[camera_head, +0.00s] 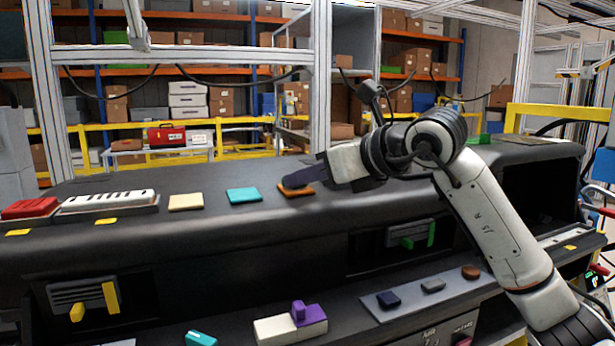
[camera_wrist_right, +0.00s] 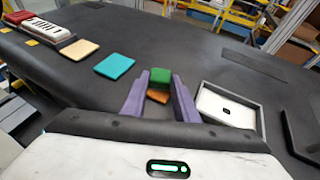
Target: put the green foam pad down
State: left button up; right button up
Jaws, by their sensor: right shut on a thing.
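My right gripper (camera_head: 288,181) reaches in from the right over the top of the dark dashboard (camera_head: 225,220). In the right wrist view its two purple fingers are on either side of the green foam pad (camera_wrist_right: 160,75), at the fingertips. The head view does not show the green pad at the fingers. An orange pad (camera_head: 296,191) lies just below the fingers; part of it also shows between them in the wrist view (camera_wrist_right: 158,96). I cannot tell how far the green pad is above the surface. My left gripper is not in view.
A teal pad (camera_head: 244,195), a beige pad (camera_head: 186,202), a white slotted module (camera_head: 107,201) and a red part (camera_head: 30,207) sit left along the dashboard top. A grey-rimmed tray (camera_wrist_right: 228,106) lies right of the fingers. Loose parts lie on the lower shelf.

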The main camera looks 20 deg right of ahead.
jog(key=shift+f, duration=0.15)
jog(key=o, duration=1)
jog(key=b+v, duration=0.1)
jog(key=v, duration=1.1)
